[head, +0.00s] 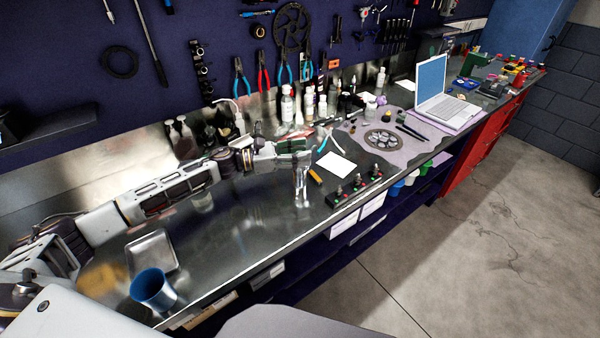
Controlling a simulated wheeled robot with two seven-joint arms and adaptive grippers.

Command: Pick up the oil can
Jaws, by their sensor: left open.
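My left arm reaches in from the left, low over the steel bench. Its gripper (290,150) is open near the middle of the bench. A shiny metal vessel (301,186) stands upright on the bench just in front of and below the gripper, toward the front edge. It may be the oil can, but its shape is too small to be sure. The gripper appears empty and above the vessel's level in the picture; I cannot tell whether they touch. My right gripper is out of view.
A blue cup (152,290) and a metal tray (152,250) are at the near left. White bottles (287,106) stand behind the gripper. A white card (337,164), a black switch strip (352,191) and a laptop (436,92) lie to the right. Bare steel lies left of the vessel.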

